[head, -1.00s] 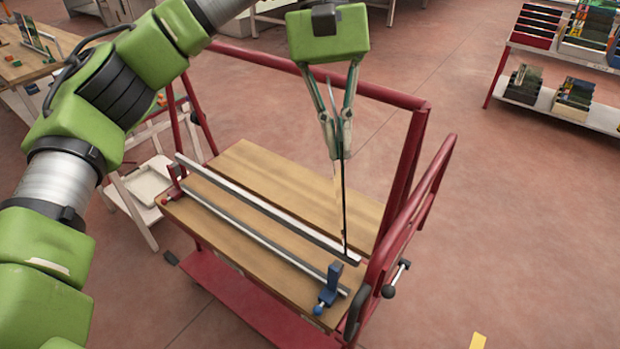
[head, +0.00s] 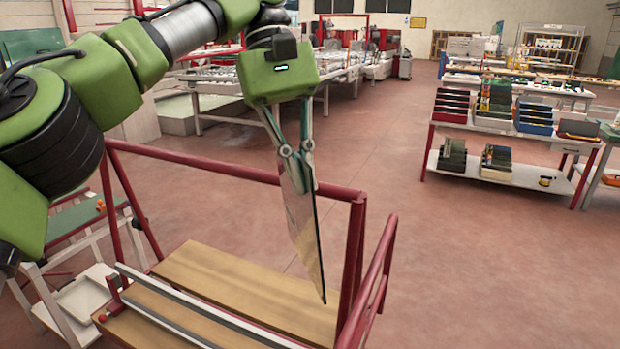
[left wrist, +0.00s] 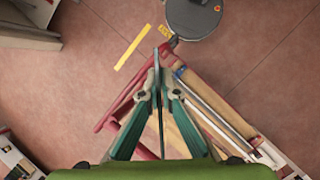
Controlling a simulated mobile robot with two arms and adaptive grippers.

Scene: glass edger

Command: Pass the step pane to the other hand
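The step pane (head: 306,238) is a thin, dark-edged sheet of glass hanging tilted down from my left gripper (head: 297,168) in the head view. The left gripper's fingers are closed on its upper part. The pane's lower tip is in front of the red frame, above the cart's wooden deck. In the left wrist view the pane (left wrist: 159,95) shows nearly edge-on between the two fingers (left wrist: 158,98). My right gripper is in neither view.
The red-framed cart (head: 357,235) with a wooden deck (head: 235,285) and metal rails stands below the pane. A shelf (head: 515,135) with bins is at the right. Open red floor lies between. A yellow floor strip (left wrist: 133,47) shows in the wrist view.

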